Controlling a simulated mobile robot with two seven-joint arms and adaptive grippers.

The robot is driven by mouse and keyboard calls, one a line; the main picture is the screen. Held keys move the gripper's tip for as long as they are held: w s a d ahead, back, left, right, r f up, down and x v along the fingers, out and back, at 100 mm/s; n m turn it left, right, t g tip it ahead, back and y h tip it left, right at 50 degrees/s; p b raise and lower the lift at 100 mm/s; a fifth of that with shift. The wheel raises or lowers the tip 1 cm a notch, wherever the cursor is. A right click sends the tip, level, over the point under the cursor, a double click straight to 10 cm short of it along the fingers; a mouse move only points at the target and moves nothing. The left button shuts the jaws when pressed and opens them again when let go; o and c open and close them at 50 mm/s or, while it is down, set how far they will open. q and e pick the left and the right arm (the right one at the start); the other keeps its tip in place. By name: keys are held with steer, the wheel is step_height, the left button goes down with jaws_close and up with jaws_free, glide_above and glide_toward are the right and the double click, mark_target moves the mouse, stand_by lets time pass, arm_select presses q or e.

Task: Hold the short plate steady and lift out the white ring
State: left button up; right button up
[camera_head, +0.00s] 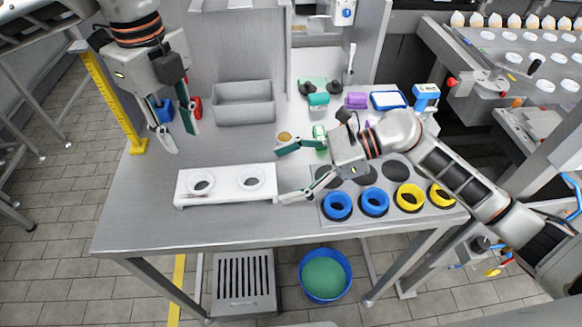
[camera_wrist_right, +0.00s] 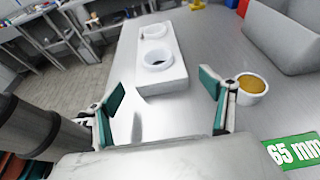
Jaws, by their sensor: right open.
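The short white plate (camera_head: 226,190) lies on the table's front left. It holds two white rings, one at its left (camera_head: 201,183) and one at its right (camera_head: 250,178), each around a dark opening. The plate (camera_wrist_right: 172,78) and the nearer ring (camera_wrist_right: 157,60) also show in the right wrist view, ahead of the fingers. My right gripper (camera_head: 282,174) is open and empty, just right of the plate, its fingers apart and pointing left. My left gripper (camera_head: 182,142) is open and empty, above the table behind the plate's left end, fingers pointing down.
A grey panel (camera_head: 327,222) with blue and yellow rings lies to the right, partly under my right arm. A grey bin (camera_head: 244,104) stands behind the plate. A small bowl with orange-brown contents (camera_head: 285,138) is close to my right gripper's upper finger. Table between bin and plate is clear.

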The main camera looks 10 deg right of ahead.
mark_target(268, 179)
steer(key=x, duration=0.6)
steer(key=shift+a, duration=0.3)
steer(key=shift+c, duration=0.4)
steer(key=c, duration=1.3)
